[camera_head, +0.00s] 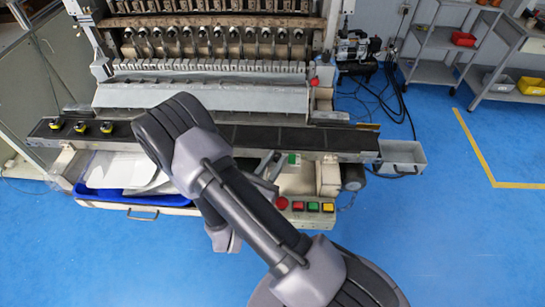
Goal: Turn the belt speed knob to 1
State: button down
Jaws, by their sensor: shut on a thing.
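My arm crosses the middle of the view and hides much of the machine's front. Of my gripper (268,164) only narrow grey finger parts show past the arm, close to the machine's front below the belt. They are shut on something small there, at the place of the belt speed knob. The knob itself is hidden behind the fingers and my arm, so its pointer and scale cannot be read. A green button (293,158) is just right of the fingers. The dark conveyor belt (270,138) runs across above them.
Red, green and yellow buttons (312,207) line the front edge. Several black-and-yellow coils (81,127) sit on the belt's left end. A blue tray (130,197) with papers is at left. A grey bin (403,157) hangs at the belt's right end. The blue floor at right is clear.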

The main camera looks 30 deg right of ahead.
dwell(0.3)
jog(key=c, duration=1.5)
grip_release()
jog(key=p+v, duration=0.1)
jog(key=v, duration=0.7)
jog(key=p+v, duration=0.1)
jog(key=v, duration=0.8)
jog(key=shift+s, duration=0.45)
